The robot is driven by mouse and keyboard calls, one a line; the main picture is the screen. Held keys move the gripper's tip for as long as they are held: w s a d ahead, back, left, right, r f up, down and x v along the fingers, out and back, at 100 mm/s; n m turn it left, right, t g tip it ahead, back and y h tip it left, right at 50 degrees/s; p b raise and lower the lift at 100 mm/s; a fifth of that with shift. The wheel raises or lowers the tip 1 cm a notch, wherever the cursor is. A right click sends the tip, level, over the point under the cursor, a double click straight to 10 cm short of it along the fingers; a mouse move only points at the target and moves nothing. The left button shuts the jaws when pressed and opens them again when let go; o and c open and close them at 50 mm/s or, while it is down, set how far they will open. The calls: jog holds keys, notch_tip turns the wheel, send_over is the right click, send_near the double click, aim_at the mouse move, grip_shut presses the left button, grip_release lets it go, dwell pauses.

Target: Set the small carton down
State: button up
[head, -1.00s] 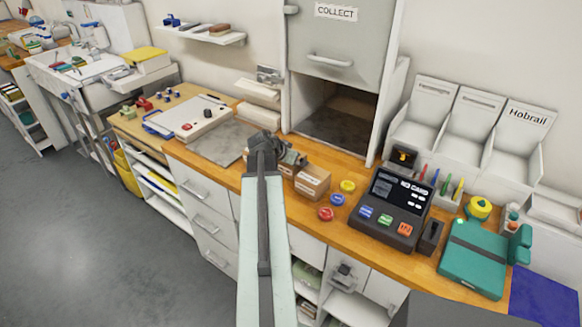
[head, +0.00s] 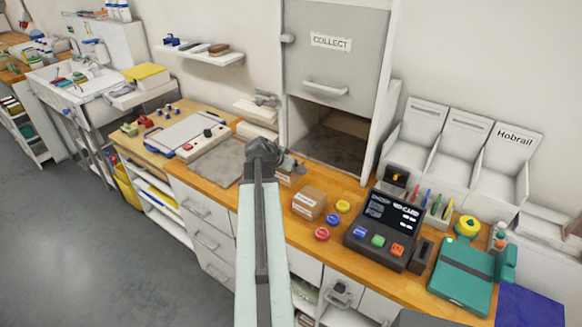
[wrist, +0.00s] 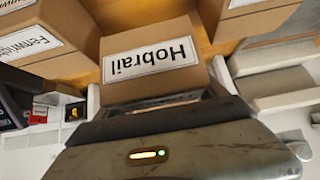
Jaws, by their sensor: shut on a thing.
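In the wrist view, a small brown carton (wrist: 150,57) with a white "Hobrail" label, seen upside down, is right at my gripper (wrist: 155,108). My gripper is shut on it; the jaws' hold is mostly hidden by the gripper body. In the head view, my gripper (head: 288,163) is over the wooden counter (head: 268,203), left of the middle. Part of a small carton (head: 286,179) shows just below it, largely covered by the arm. I cannot tell whether its base touches the counter.
Another carton (head: 308,203) stands just right of my gripper. Red, blue and yellow round pieces, a dark card device (head: 382,230) and a green case (head: 463,275) lie further right. A grey mat (head: 216,162) is left. The COLLECT hatch (head: 333,135) is open behind.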

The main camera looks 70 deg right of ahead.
notch_tip(320, 180, up, 3)
jog(key=shift+r+p, duration=0.15)
jog(key=shift+p, duration=0.7)
jog(key=shift+d+m, duration=0.3)
jog(key=shift+d, duration=0.1)
jog(key=s+d+f+m+g+y+b, duration=0.1)
jog(key=s+d+f+m+g+b, duration=0.25)
jog(key=s+d, duration=0.9)
jog(key=b, duration=0.2)
send_over(336, 152)
jog(key=shift+a+f+t, duration=0.1)
jog(key=shift+f+t, duration=0.15)
jog(key=shift+f, duration=0.45)
jog(key=f+b, duration=0.3)
jog(key=f, duration=0.1)
jog(key=shift+d, duration=0.3)
jog(key=shift+r, duration=0.2)
jog(key=shift+f, duration=0.1)
